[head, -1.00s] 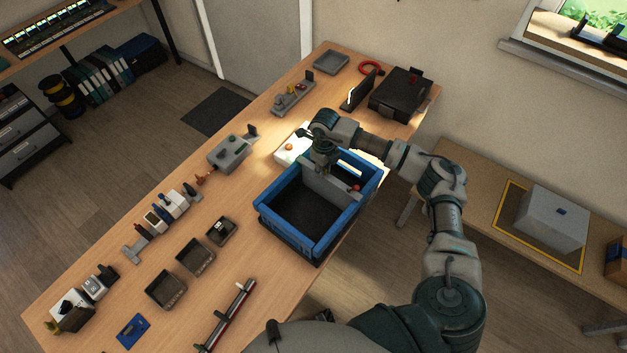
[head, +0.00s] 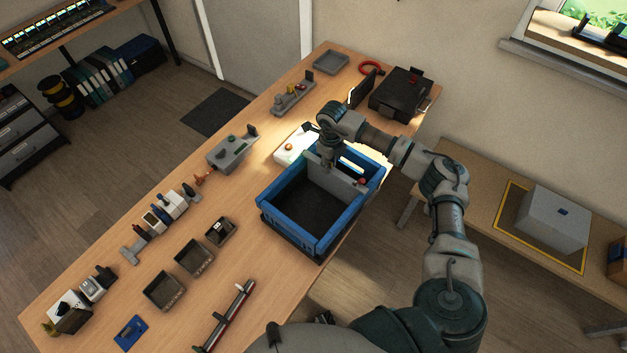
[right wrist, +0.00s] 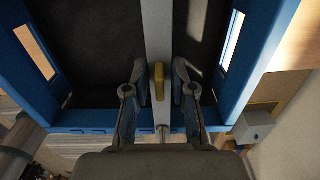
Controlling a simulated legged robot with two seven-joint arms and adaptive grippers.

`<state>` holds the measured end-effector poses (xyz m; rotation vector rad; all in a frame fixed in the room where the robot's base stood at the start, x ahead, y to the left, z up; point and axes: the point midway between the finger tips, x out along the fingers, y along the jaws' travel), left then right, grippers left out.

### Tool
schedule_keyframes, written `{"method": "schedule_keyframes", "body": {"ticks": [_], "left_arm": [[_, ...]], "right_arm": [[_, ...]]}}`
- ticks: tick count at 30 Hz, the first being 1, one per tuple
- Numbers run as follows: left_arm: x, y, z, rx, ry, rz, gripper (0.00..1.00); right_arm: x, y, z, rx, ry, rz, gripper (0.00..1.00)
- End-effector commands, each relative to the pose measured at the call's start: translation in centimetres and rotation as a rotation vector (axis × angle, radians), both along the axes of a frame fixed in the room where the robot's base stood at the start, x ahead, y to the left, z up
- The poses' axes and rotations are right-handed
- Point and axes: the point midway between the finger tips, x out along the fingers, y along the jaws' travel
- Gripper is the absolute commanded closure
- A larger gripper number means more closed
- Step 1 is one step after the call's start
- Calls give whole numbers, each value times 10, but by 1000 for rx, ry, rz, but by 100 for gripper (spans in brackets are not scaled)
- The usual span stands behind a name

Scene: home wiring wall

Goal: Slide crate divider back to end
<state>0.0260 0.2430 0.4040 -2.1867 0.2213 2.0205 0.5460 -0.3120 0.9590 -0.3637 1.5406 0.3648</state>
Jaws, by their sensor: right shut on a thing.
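The blue crate (head: 290,250) stands on the wooden table near its right edge. The grey crate divider (head: 345,182) is upright across the crate, nearer its far end, with a large dark compartment in front of it. My right gripper (head: 328,163) comes down over the divider's top edge and is shut on it. In the right wrist view, the divider (right wrist: 158,30) runs between the two fingers (right wrist: 159,85), with a yellow tab (right wrist: 159,75) on it. The blue crate walls (right wrist: 262,55) show to both sides. My left gripper is in neither view.
A white box (head: 291,150) lies just beyond the crate's left far corner. A small red thing (head: 361,181) shows behind the divider. Several small dark bins (head: 194,258) stand left of the crate. A black case (head: 400,93) stands at the far table end.

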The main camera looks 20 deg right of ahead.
Motion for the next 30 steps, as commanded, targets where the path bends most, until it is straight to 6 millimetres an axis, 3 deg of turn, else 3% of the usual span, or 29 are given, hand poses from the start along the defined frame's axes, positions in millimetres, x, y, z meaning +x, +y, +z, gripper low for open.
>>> {"method": "schedule_keyframes", "body": {"ticks": [30], "left_arm": [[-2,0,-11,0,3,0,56]], "right_arm": [[14,-28,0,0,-1,-1,100]]}}
